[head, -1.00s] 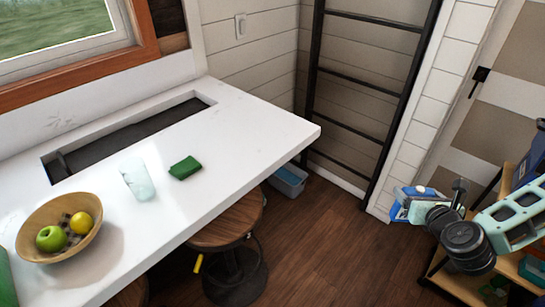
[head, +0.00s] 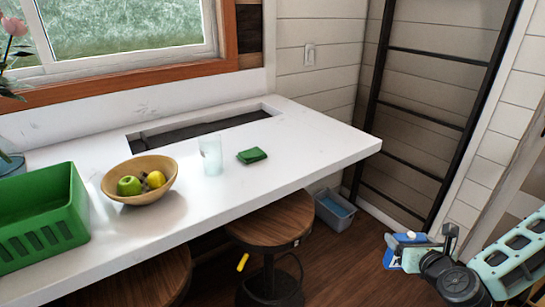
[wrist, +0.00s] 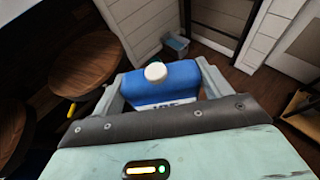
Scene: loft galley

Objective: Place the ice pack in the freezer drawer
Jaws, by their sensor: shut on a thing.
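My gripper (head: 418,252) is at the lower right of the head view, out over the floor. It is shut on the ice pack (head: 393,256), a blue block with a white label and a white cap. In the wrist view the ice pack (wrist: 163,84) sits between the two grey fingers, its cap facing the camera. Its lower part is hidden by my gripper's body. No freezer drawer shows in any view.
A white counter (head: 300,150) bears a green crate (head: 40,225), a wooden fruit bowl (head: 112,190), a clear cup (head: 211,156) and a green cloth (head: 252,155). Round stools (head: 270,222) stand below it. A grey bin (head: 334,210) and a black ladder (head: 420,117) stand behind.

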